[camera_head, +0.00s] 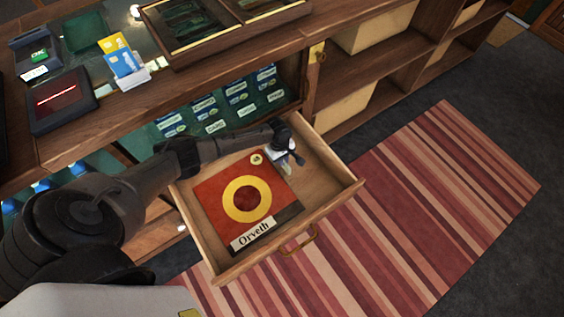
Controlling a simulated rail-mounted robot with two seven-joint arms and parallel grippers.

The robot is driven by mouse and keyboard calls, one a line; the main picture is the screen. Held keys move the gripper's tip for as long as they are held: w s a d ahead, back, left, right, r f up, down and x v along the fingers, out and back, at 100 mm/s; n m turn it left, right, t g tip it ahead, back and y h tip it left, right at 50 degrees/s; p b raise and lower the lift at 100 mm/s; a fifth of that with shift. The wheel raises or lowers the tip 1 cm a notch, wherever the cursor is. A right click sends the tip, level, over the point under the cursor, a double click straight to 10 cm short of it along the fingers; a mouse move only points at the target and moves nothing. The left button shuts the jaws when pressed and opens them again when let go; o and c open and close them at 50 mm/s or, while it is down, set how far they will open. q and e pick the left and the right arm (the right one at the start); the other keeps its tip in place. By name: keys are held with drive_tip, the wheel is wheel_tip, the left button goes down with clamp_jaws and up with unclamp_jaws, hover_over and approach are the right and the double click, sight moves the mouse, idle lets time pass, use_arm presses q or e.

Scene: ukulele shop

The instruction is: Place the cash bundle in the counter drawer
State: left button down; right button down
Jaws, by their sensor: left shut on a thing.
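The counter drawer (322,207) is pulled open below the counter. My left gripper (289,160) reaches down over the drawer's back right part, fingers pointing down. It is shut on a small pale thing, which looks like the cash bundle (281,149). The gripper hides most of it, and I cannot tell whether it touches the drawer floor. A flat red item with a yellow ring and the label "Orveth" (220,199) lies in the drawer, just left of the gripper. My right gripper is not in view.
The counter top holds a card terminal (36,58), a dark device with a red line (61,99), a card holder (133,77) and a wooden display case (235,32). Shelves with boxes (372,30) stand right of the drawer. A striped rug (440,200) covers open floor.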

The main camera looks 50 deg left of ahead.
use_arm(q)
drive_tip(key=shift+f, duration=0.9)
drive_tip(key=shift+r, duration=0.1)
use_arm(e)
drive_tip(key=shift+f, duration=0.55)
use_arm(q)
drive_tip(key=c, duration=1.2)
unclamp_jaws()
drive_tip(key=shift+f, duration=0.2)
drive_tip(key=shift+o, duration=0.2)
